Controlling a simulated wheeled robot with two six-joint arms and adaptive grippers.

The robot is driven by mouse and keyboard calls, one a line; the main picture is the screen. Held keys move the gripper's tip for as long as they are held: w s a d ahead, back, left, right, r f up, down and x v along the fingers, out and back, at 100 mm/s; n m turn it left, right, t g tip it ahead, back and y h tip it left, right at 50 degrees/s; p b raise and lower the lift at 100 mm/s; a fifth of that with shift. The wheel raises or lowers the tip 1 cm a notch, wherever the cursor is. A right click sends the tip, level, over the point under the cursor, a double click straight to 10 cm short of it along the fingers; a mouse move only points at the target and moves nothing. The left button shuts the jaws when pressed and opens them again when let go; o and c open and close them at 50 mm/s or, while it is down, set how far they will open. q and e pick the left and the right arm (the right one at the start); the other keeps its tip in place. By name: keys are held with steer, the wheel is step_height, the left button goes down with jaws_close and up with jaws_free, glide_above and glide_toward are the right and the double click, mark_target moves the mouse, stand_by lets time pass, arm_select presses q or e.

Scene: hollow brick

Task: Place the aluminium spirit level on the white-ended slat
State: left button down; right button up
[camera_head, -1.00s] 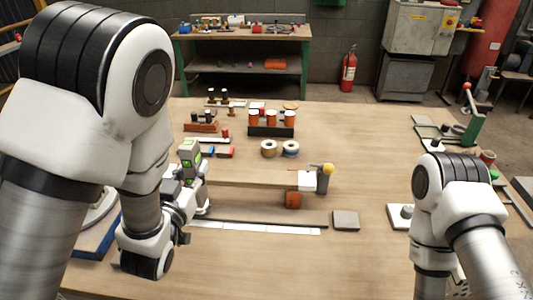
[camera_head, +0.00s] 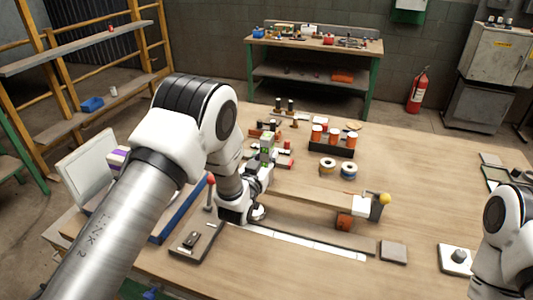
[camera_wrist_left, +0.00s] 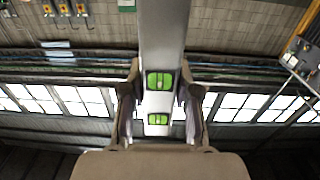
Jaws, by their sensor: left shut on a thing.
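The aluminium spirit level (camera_head: 267,144), grey with green vials, stands roughly upright in my left gripper (camera_head: 263,165). In the left wrist view the level (camera_wrist_left: 161,30) runs up between the two fingers of the gripper (camera_wrist_left: 160,100), which are shut on it. The white-ended slat (camera_head: 315,196) is a wooden strip lying to the right of the gripper. Its white end (camera_head: 362,206) is at the right, above an orange-brown brick (camera_head: 344,223). The slat's left end is hidden by my gripper. My right gripper is out of view.
A grey post with a yellow ball (camera_head: 385,199) stands beside the white end. A dark strip (camera_head: 330,234) and a white strip (camera_head: 300,243) lie in front. Tape rolls (camera_head: 328,166) and a rack of orange-topped jars (camera_head: 332,146) stand behind. The table's right middle is clear.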

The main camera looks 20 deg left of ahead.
arm_select(q)
steer(key=shift+f, duration=0.1)
steer(key=c, duration=0.8)
jaws_free()
steer(key=shift+c, duration=0.2)
steer(key=shift+s, duration=0.2)
steer(key=s+b, duration=0.2)
steer(key=s, duration=0.9)
steer(key=shift+s+a+r+b, duration=0.2)
steer(key=shift+s+a+b, duration=0.1)
steer(key=shift+s+b, duration=0.05)
